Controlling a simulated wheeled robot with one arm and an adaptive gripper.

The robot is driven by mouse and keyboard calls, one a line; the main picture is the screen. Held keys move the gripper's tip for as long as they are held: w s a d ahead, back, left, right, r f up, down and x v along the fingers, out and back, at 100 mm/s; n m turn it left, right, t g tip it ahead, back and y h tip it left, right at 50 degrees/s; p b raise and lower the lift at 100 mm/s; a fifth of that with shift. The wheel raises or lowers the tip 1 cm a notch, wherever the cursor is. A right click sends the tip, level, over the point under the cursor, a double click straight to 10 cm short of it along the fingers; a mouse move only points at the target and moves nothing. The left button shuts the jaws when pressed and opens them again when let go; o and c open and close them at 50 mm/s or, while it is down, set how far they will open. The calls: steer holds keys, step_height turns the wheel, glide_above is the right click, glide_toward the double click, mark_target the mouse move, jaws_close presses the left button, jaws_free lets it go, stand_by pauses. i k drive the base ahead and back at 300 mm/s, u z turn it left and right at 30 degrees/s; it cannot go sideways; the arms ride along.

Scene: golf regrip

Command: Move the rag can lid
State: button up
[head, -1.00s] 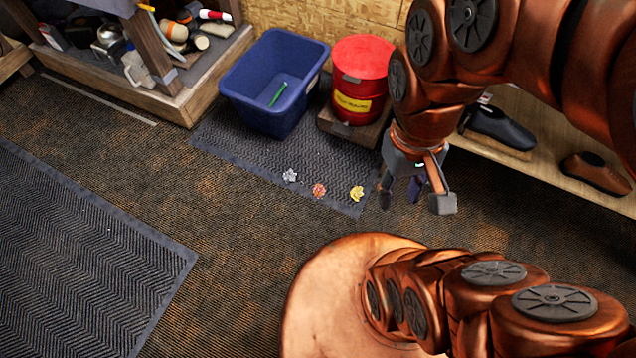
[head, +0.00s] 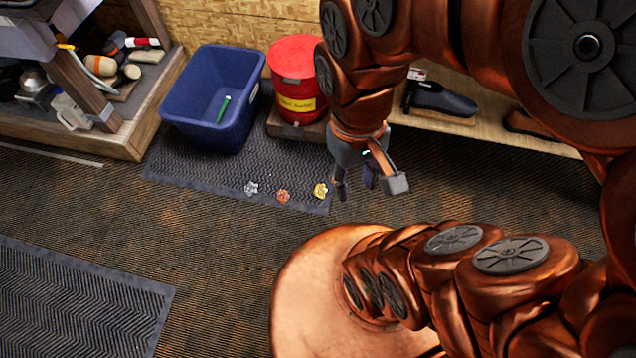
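The red rag can (head: 303,97) stands on a low wooden block against the back wall, with a yellow label on its front. Its red lid (head: 294,55) sits on top of the can and looks closed. My gripper (head: 370,187) hangs pointing down, in front and to the right of the can, apart from it and lower in the picture. Its fingers are spread and nothing shows between them. My arm passes close beside the can's right edge in the picture.
A blue bin (head: 213,100) with a green item inside stands left of the can. Several crumpled pieces (head: 283,196) lie on the dark mat (head: 190,170). A wooden shelf with shoes (head: 440,100) is at right. A cluttered workbench (head: 90,120) is at left.

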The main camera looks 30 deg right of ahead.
mark_target(290, 57)
steer(key=z, duration=0.15)
steer(key=k, duration=0.4)
steer(key=u, duration=0.85)
steer(key=i, duration=1)
steer(key=z, duration=0.1)
